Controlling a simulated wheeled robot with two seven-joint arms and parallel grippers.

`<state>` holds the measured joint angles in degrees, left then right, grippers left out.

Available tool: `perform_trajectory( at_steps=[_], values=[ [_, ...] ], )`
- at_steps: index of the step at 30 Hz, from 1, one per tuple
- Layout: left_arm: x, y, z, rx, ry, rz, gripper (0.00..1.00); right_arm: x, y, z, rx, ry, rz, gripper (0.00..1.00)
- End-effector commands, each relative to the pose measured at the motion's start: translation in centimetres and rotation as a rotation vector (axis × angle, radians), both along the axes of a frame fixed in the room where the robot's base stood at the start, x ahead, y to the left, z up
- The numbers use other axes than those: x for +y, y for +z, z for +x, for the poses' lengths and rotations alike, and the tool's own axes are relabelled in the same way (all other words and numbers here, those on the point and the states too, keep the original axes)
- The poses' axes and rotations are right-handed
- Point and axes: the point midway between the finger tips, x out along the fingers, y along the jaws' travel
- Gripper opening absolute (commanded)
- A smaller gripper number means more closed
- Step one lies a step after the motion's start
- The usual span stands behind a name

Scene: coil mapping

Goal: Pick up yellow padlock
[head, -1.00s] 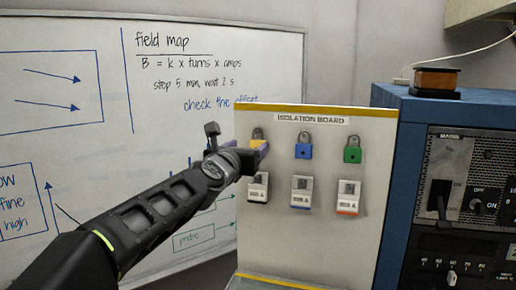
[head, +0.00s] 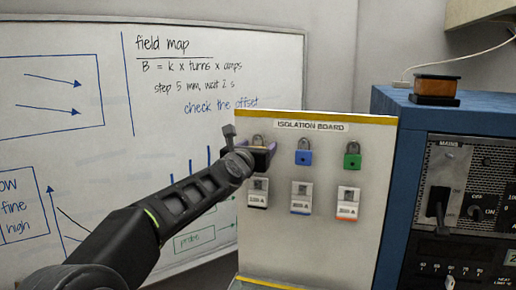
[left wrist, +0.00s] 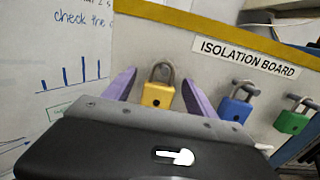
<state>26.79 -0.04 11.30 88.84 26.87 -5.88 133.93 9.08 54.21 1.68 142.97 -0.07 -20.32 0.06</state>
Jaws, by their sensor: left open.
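The yellow padlock (left wrist: 158,94) hangs by its shackle on the isolation board (head: 330,235), at the left of a row of padlocks. In the left wrist view it stands between the two purple fingers of my left gripper (left wrist: 160,92), which are open with one on either side of it. My right gripper is in neither view.
A blue padlock (head: 303,153) and a green padlock (head: 352,156) hang to the right on the same board. Small tagged holders (head: 301,196) are below them. A blue equipment cabinet (head: 400,180) stands right of the board, and a whiteboard (head: 80,130) is behind.

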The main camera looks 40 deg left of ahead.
Motion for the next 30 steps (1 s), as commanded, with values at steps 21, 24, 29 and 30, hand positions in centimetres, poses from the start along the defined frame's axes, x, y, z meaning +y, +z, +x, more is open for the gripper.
perform_trajectory(
  at_steps=[21,24,29,30],
  values=[
    [0.17,-0.03,0.45,0.0,0.0,0.0,0.61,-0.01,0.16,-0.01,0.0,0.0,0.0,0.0],
    [0.17,-0.04,0.45,0.0,0.0,0.0,0.53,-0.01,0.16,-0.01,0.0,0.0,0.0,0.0],
    [0.17,-0.03,0.45,0.0,0.0,0.0,0.4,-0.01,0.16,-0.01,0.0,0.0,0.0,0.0],
    [0.17,-0.03,0.45,0.0,0.0,0.0,0.37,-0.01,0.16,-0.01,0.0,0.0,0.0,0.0]
  ],
)
